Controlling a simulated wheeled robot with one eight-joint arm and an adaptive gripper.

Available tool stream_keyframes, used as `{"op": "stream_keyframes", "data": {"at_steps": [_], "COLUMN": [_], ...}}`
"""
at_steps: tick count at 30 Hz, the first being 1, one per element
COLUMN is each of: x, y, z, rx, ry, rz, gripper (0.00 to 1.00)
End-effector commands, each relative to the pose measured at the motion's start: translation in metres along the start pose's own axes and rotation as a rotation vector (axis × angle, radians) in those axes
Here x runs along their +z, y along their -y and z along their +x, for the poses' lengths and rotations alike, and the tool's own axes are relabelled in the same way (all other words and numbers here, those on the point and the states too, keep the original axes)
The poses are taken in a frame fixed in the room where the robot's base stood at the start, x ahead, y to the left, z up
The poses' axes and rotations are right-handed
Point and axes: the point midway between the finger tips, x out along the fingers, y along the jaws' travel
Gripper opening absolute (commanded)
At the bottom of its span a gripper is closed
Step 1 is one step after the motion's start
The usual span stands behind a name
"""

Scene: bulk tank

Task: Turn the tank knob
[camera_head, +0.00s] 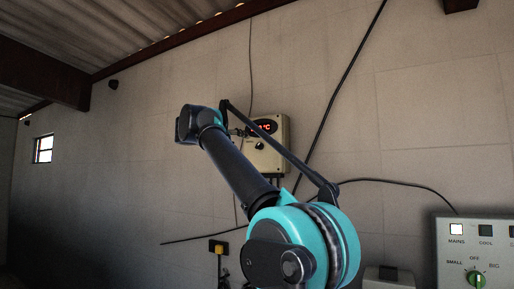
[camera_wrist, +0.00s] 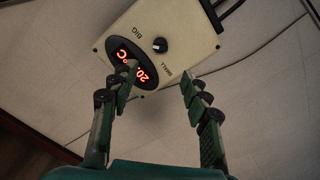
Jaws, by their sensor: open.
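A cream control box (camera_head: 273,158) with a red lit display hangs on the wall beyond my arm in the head view. Its small dark knob (camera_head: 259,146) sits below the display. In the wrist view the box (camera_wrist: 187,20) appears rotated, and its black knob (camera_wrist: 160,45) lies between the labels BIG and SMALL. My gripper (camera_wrist: 158,71) is open and empty, its fingers pointing toward the box. The left finger overlaps part of the display (camera_wrist: 125,55). The knob appears beyond the gap between the fingertips, with no visible contact. In the head view my arm largely hides the gripper.
A grey panel (camera_head: 496,244) at the lower right has MAINS and COOL switches and a green knob (camera_head: 475,279) marked SMALL, OFF, BIG. Dark cables run along the wall. A black socket with a yellow plug (camera_head: 219,249) is lower down.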

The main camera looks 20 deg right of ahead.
Motion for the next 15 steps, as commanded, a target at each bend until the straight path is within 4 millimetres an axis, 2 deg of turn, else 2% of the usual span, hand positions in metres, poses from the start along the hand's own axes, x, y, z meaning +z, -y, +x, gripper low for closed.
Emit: {"op": "stream_keyframes", "data": {"at_steps": [3, 15], "x": [0.001, 0.001], "y": [-0.001, 0.000], "z": [0.026, 0.104], "rx": [0.004, 0.002], "ry": [0.004, 0.003], "rz": [0.000, -0.001], "gripper": [0.47, 0.47]}}
